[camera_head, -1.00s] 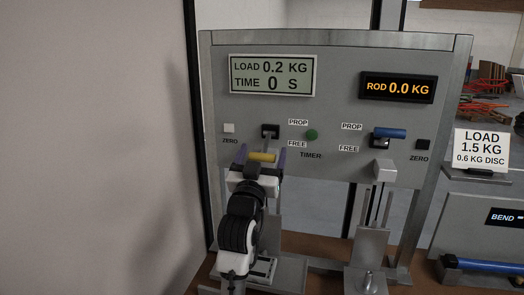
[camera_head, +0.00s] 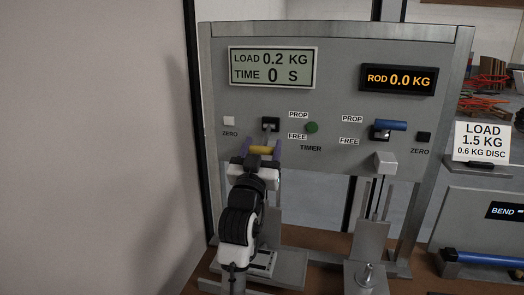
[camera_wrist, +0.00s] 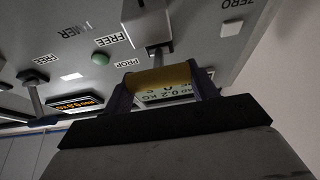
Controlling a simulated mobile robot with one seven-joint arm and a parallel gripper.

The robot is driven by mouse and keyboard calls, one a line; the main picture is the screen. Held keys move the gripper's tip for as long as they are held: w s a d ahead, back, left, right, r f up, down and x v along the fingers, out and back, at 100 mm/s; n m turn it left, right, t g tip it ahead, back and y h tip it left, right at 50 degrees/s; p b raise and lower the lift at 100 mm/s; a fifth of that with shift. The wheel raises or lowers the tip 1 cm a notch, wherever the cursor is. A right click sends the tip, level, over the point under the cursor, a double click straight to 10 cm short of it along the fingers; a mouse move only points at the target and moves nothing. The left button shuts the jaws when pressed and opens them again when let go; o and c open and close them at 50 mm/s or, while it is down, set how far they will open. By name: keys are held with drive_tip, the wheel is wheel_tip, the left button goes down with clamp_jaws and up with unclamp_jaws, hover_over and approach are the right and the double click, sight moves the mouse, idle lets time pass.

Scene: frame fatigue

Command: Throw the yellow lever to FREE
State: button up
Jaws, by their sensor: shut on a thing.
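The yellow lever's handle (camera_head: 262,150) is a short crossbar on a grey stem. The stem comes out of a black slot on the grey panel, left of the PROP label (camera_head: 298,114) and the FREE label (camera_head: 297,136). The handle appears slightly below the level of FREE. My gripper (camera_head: 262,148) is shut on the handle, with one purple finger at each end. In the wrist view the yellow handle (camera_wrist: 160,77) spans between the fingers, and the labels appear upside down.
A blue lever (camera_head: 391,125) sits to the right with its own PROP and FREE labels. A green timer button (camera_head: 311,127) is just right of the yellow lever. A white ZERO button (camera_head: 229,121) is to its left. The display (camera_head: 271,67) reads 0.2 kg, 0 s.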

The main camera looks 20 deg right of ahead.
drive_tip(key=b, duration=0.2)
drive_tip(key=f+b, duration=0.1)
drive_tip(key=shift+w+d+f+t+h+b, duration=0.15)
drive_tip(key=shift+f+t+h+b, duration=0.15)
drive_tip(key=shift+t+b, duration=0.1)
drive_tip(key=shift+w+t+b, duration=0.1)
drive_tip(key=shift+t+b, duration=0.2)
drive_tip(key=shift+b, duration=0.2)
drive_tip(key=shift+r, duration=0.15)
drive_tip(key=o, duration=1.4)
